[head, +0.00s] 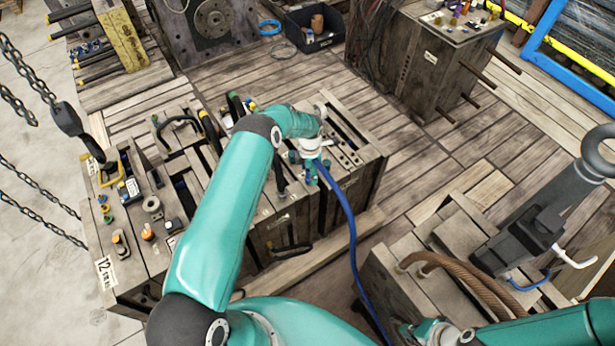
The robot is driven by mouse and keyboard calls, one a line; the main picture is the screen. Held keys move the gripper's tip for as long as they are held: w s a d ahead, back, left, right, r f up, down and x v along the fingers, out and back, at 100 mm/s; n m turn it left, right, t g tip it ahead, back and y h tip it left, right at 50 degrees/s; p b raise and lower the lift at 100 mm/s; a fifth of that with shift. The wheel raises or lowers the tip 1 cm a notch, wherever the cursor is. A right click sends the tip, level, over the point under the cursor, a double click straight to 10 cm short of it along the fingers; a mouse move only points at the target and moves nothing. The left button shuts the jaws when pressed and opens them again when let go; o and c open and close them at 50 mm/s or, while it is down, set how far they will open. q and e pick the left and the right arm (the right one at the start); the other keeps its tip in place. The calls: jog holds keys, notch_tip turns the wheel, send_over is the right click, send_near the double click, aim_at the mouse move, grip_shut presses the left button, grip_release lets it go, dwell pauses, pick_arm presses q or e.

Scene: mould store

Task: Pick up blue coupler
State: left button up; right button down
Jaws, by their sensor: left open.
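My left gripper (312,178) hangs from the teal arm over the right part of the wooden-looking mould block (300,225). It points down and is open, with its teal fingers close to the block's top edge. I cannot clearly make out a blue coupler. A small bluish fitting (102,199) sits on the left end of the mould, far from the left gripper. The area beneath the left gripper is partly hidden by its fingers and wrist. My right gripper (412,331) shows only in part at the bottom edge, and its fingers cannot be made out.
A blue hose (350,235) hangs beside my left gripper. Chains (30,65) hang at the left. Small fittings and a yellow shackle (108,176) crowd the mould's left end. A dark bin (315,28) stands behind. A block with brown hoses (460,280) is at right.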

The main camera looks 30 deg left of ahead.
pick_arm(q)
jog(key=shift+f, duration=0.35)
jog(key=shift+r, duration=0.1)
jog(key=shift+c, duration=0.3)
grip_shut()
jog(key=shift+r, duration=0.15)
